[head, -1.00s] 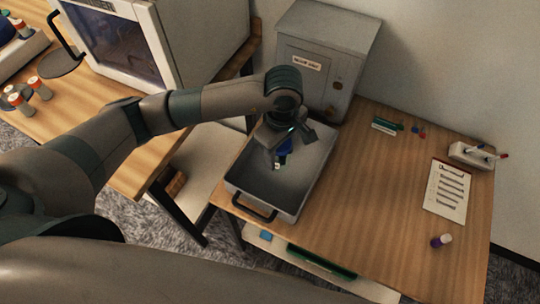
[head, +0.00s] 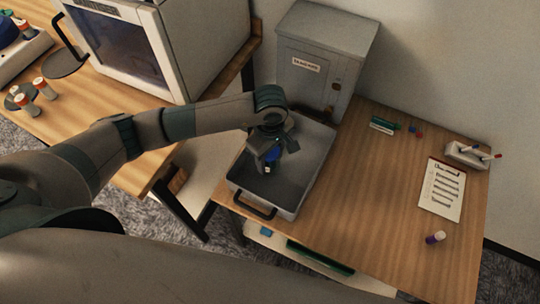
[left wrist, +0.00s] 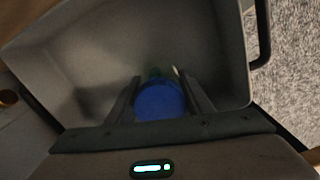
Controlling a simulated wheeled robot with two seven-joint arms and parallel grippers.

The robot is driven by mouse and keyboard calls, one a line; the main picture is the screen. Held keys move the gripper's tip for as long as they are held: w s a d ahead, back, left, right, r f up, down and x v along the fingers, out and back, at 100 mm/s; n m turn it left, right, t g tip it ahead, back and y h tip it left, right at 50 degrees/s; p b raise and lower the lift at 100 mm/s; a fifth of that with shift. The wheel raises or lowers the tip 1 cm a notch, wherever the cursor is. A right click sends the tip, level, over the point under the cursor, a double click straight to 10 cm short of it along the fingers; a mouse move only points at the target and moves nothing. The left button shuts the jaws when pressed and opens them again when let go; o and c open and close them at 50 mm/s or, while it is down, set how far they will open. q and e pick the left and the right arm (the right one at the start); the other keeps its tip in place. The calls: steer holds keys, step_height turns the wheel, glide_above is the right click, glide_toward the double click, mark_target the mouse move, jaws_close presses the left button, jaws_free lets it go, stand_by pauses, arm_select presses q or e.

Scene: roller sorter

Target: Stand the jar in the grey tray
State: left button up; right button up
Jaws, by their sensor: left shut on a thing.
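The jar shows its round blue lid (left wrist: 160,102) between the two fingers of my left gripper (left wrist: 158,92) in the left wrist view. In the head view my left gripper (head: 268,158) is over the grey tray (head: 290,210) and shut on the jar (head: 271,155), whose blue part shows below the fingers. The jar's lower part is mostly hidden, so I cannot tell whether it touches the tray floor. The grey tray has a black handle at its front and also fills much of the left wrist view (left wrist: 80,60). My right gripper is not in view.
A grey metal cabinet (head: 318,62) stands right behind the tray. On the table to the right are a paper sheet (head: 441,190), a pen holder (head: 467,154) and a small purple-and-white bottle (head: 435,238). The table's middle is clear. A white oven-like machine (head: 150,45) stands at left.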

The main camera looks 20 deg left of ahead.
arm_select(q)
steer(key=shift+f, duration=0.2)
steer(key=shift+f, duration=0.15)
steer(key=o, duration=1.1)
steer(key=shift+r, duration=0.25)
